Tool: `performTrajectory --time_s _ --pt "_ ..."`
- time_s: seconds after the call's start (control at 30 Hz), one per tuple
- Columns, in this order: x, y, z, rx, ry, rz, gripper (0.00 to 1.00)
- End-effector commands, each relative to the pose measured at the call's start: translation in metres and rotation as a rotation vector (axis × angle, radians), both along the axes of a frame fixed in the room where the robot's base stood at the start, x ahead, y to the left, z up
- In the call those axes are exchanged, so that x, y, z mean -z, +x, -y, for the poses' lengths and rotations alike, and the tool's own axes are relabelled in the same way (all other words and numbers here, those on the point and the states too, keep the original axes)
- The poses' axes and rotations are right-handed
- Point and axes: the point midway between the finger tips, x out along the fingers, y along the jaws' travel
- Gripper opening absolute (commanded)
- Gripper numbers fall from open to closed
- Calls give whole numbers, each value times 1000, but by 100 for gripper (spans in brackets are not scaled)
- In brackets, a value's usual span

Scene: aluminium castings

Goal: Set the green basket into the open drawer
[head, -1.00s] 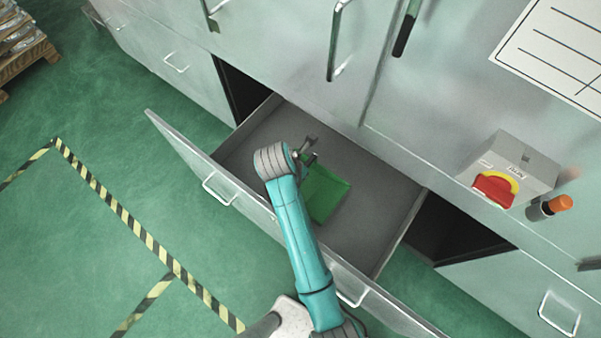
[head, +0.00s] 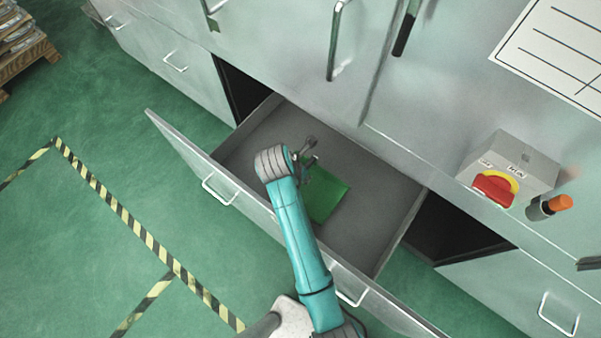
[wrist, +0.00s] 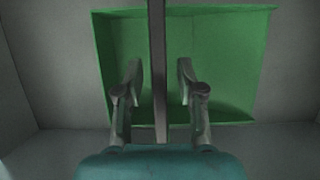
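The green basket (head: 328,194) is inside the open drawer (head: 375,225), near its middle. The wrist view shows the basket (wrist: 225,60) from above, empty, with a grey handle bar (wrist: 158,60) crossing over it. My gripper (head: 309,158) is over the basket in the head view. In the wrist view my gripper (wrist: 160,82) is open, its fingers on either side of the bar with a gap at each side. The basket appears to rest on the drawer floor. My arm hides part of its left side in the head view.
The cabinet front with its handles (head: 338,40) rises behind the drawer. A red and yellow switch box (head: 510,170) sticks out at the right. The drawer floor is free to the left and right of the basket. Green floor with striped tape (head: 120,222) lies in front.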

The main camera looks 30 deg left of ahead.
Motion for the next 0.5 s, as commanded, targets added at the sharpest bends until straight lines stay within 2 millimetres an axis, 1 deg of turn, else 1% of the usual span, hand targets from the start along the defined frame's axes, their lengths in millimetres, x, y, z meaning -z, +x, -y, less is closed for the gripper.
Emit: performTrajectory --time_s 0.17,0.3,0.5 --pt "-26 -10 -3 -2 3 2 38" --pt "-53 -21 -4 -2 3 3 38" --pt "-86 -35 -6 -1 2 2 38"
